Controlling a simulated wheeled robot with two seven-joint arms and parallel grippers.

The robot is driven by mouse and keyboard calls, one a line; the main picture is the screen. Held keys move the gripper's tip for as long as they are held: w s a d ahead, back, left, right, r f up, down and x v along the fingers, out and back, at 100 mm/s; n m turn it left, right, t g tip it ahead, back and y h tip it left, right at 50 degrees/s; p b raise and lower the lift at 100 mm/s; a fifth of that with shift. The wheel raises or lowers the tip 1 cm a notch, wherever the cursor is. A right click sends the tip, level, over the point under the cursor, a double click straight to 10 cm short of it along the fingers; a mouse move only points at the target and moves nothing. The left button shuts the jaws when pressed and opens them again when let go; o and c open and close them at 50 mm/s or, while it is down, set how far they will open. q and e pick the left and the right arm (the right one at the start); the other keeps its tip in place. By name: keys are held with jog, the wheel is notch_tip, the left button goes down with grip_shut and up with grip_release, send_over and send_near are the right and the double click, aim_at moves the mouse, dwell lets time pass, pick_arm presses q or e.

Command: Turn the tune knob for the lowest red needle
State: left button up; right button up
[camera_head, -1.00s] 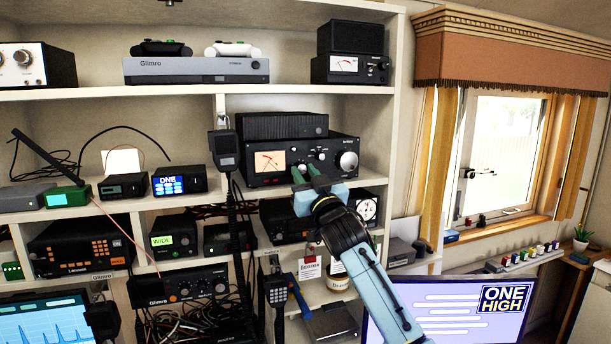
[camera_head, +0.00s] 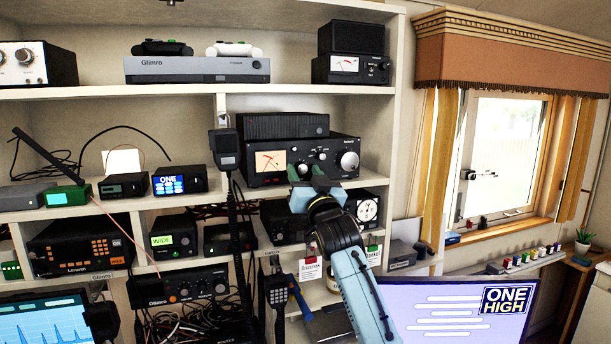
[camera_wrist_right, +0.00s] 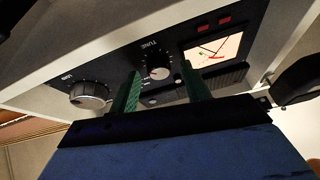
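The black tuner (camera_head: 330,150) stands on the middle shelf, with a lit cream meter (camera_head: 270,161) that shows red marks or needles. In the right wrist view its meter (camera_wrist_right: 213,50) shows a red line and a dark line crossing; the exact reading is too small to tell. The tune knob (camera_wrist_right: 158,66) is black with a pale scale around it. My right gripper (camera_wrist_right: 160,74) is open; its green fingers lie either side of the knob in the picture, and contact cannot be told. It is also in the head view (camera_head: 305,172), before the tuner's lower front. My left gripper is out of view.
The larger load knob (camera_wrist_right: 90,95) sits beside the tune knob; it also shows in the head view (camera_head: 349,161). A hand microphone (camera_head: 224,150) hangs left of the tuner. A round-dial unit (camera_head: 368,209) stands on the shelf below. A monitor (camera_head: 450,310) is at lower right.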

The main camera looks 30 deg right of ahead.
pick_arm(q)
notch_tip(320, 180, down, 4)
jog(key=b, duration=0.3)
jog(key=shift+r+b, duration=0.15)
jog(key=shift+b, duration=0.15)
pick_arm(e)
jog(key=v, duration=1.3)
jog(key=shift+s, duration=0.15)
jog(key=shift+f, duration=0.15)
